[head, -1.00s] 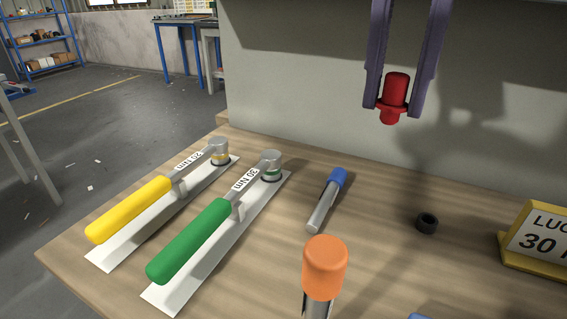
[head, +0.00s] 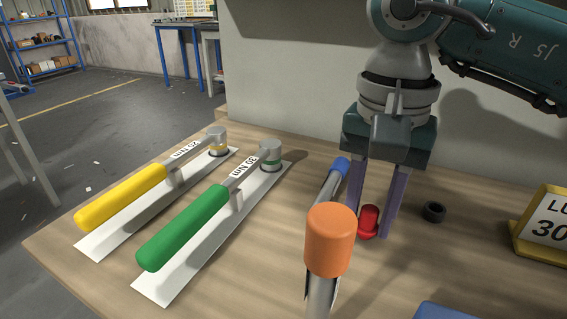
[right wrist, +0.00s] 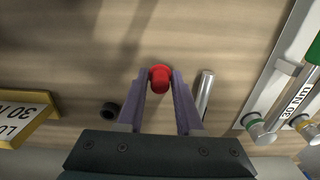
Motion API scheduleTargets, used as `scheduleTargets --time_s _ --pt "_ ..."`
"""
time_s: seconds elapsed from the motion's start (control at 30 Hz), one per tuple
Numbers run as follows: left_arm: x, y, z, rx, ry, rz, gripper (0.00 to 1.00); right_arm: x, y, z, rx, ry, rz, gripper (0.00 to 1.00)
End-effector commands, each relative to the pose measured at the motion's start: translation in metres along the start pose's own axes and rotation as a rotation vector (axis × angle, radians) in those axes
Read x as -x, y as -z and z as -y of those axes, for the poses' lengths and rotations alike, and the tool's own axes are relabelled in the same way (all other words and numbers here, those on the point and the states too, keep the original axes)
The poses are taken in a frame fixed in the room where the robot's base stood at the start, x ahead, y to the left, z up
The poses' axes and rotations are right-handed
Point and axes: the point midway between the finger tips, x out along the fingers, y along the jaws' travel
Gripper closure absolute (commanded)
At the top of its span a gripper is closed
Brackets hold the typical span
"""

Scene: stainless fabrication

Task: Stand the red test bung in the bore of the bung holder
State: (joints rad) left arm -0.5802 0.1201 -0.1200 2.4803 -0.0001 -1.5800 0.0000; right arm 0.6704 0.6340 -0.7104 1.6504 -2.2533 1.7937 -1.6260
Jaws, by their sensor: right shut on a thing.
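The red test bung (head: 369,220) is between the fingertips of my right gripper (head: 375,224), which is shut on it. It is low over the bench top; I cannot tell whether it touches the wood. In the right wrist view the bung (right wrist: 160,79) shows between the two purple fingers (right wrist: 161,82). A small black ring with an open hole (head: 433,212) lies to the right of the bung, apart from it, and also shows in the right wrist view (right wrist: 110,109). I cannot tell for sure that this ring is the bung holder. My left gripper is not in view.
Yellow (head: 122,197) and green (head: 183,228) torque wrenches lie further left. A yellow-framed sign (head: 540,225) is at right; a blue object (head: 445,311) shows at the bottom edge.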

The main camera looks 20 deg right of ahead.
Motion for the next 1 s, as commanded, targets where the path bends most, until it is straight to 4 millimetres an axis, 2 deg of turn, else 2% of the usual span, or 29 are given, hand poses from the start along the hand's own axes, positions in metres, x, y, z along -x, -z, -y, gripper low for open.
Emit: scheduleTargets --time_s 0.27,0.3,0.57,0.83,0.93,1.0 --pt "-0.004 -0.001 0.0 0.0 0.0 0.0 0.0 -0.003 0.0 0.0 0.0 0.001 -0.001 1.0" --pt "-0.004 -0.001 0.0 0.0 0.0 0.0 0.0 -0.003 0.0 0.0 0.0 0.001 0.0 0.64" --pt "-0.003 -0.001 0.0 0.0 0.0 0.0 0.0 -0.002 0.0 0.0 0.0 0.001 0.0 0.35" --pt "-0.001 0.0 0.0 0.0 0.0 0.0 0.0 0.001 0.0 0.0 0.0 0.001 0.0 0.35" --pt "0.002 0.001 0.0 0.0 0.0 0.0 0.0 0.008 0.001 0.001 0.0 0.002 -0.002 0.35" --pt "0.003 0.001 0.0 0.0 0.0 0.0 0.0 0.02 0.002 0.001 0.001 0.005 -0.004 0.35"
